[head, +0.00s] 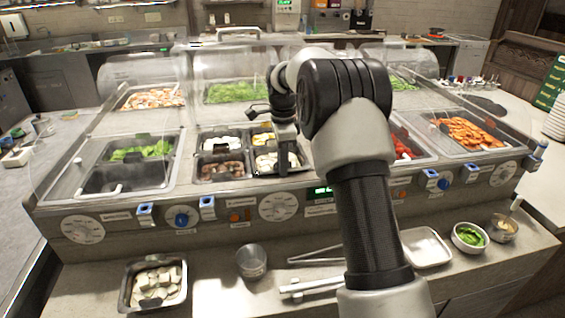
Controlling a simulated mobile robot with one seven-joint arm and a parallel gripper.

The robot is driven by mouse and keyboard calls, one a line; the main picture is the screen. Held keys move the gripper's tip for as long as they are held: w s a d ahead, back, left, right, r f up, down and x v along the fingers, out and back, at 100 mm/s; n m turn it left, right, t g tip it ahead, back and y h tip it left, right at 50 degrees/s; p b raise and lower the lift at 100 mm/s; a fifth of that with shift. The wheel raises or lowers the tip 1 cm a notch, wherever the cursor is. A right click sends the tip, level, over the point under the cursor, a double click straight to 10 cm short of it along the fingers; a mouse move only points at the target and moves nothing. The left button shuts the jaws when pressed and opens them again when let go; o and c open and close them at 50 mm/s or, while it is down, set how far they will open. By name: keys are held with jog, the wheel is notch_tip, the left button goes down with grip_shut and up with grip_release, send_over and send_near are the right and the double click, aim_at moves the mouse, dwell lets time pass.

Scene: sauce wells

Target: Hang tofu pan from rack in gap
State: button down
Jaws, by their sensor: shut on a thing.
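My gripper (285,158) is at the front right of the group of small pans in the middle well of the counter. It points down and is shut at the right edge of a small steel pan with pale pieces (266,161), which looks like the tofu pan. This pan sits level with its neighbours in the rack (198,180); whether its rim rests fully cannot be told.
A larger pan of pale chunks (156,286) stands on the front ledge, with an empty steel cup (251,262), tongs (315,287), a tray (425,247) and a bowl of greens (469,237). Clear raised covers (225,65) stand behind the wells.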

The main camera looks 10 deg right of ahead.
jog(key=shift+s+f, duration=0.2)
jog(key=shift+f, duration=0.4)
dwell(0.6)
jog(key=c, duration=1.7)
grip_release()
jog(key=shift+f, duration=0.15)
notch_tip(320, 180, up, 19)
jog(key=shift+s+f+p, duration=0.1)
jog(key=shift+f+p, duration=0.1)
jog(key=shift+p, duration=0.75)
